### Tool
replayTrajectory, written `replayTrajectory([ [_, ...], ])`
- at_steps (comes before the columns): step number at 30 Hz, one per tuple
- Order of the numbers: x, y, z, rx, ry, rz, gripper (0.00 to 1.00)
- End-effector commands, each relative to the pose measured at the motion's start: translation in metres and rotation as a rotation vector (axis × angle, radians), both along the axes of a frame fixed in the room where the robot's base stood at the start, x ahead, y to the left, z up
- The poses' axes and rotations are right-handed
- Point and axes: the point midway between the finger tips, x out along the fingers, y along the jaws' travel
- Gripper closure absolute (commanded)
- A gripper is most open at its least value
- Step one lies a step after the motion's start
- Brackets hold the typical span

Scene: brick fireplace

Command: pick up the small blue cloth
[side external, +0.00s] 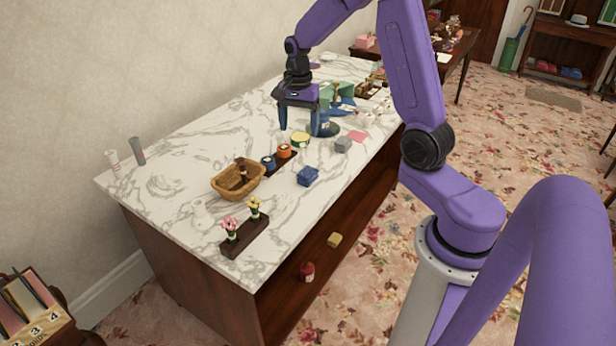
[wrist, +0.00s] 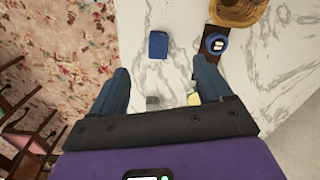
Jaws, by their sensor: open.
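The small blue cloth (side external: 307,176) looks like a compact folded block. It lies on the white marble tabletop near its front edge. In the wrist view the blue cloth (wrist: 158,46) is beyond my fingertips, roughly centred between them. My gripper (side external: 301,120) is open and empty, pointing down above the table farther back than the cloth. In the wrist view the two blue fingers of my gripper (wrist: 161,70) are spread wide with nothing held between them.
A wicker basket (side external: 238,179), a dark tray with a blue jar (side external: 267,161) and an orange jar (side external: 284,151), and a grey block (side external: 343,145) surround the cloth. A flower stand (side external: 245,237) is near the front. Bare marble lies directly around the cloth.

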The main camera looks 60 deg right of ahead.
Motion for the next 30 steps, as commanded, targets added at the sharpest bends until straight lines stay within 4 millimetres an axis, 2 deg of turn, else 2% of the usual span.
replayTrajectory([
  [3, 0.003, -0.027, -0.008, 0.001, 0.002, -0.147, 0.21],
  [9, 0.003, -0.047, -0.014, 0.001, 0.003, -0.254, 0.21],
  [14, 0.002, -0.047, -0.033, 0.002, 0.009, -0.259, 0.21],
  [24, 0.002, -0.047, -0.097, 0.002, 0.009, -0.257, 0.21],
  [30, 0.002, -0.047, -0.125, 0.001, 0.005, -0.256, 0.21],
])
